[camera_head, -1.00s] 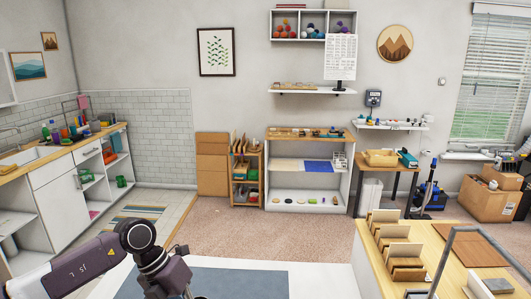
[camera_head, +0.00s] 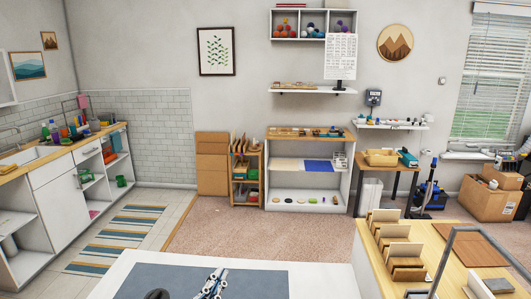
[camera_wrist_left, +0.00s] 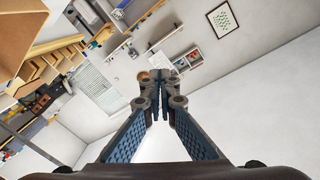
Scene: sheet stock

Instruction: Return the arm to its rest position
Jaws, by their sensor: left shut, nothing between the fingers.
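My left gripper (camera_head: 211,284) shows at the bottom of the head view, over the grey mat on the white table. Its fingers point up and away from me. In the left wrist view the same gripper (camera_wrist_left: 161,78) has its two blue-padded fingers brought together at the tips, with nothing between them. The rest of my left arm is mostly below the picture's edge. My right gripper is in neither view.
The grey mat (camera_head: 150,281) lies on the white table (camera_head: 328,284). A wooden bench (camera_head: 366,258) with upright cards (camera_head: 398,252) stands at the right. A striped rug (camera_head: 118,243) lies on the floor at the left. The carpet beyond the table is clear.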

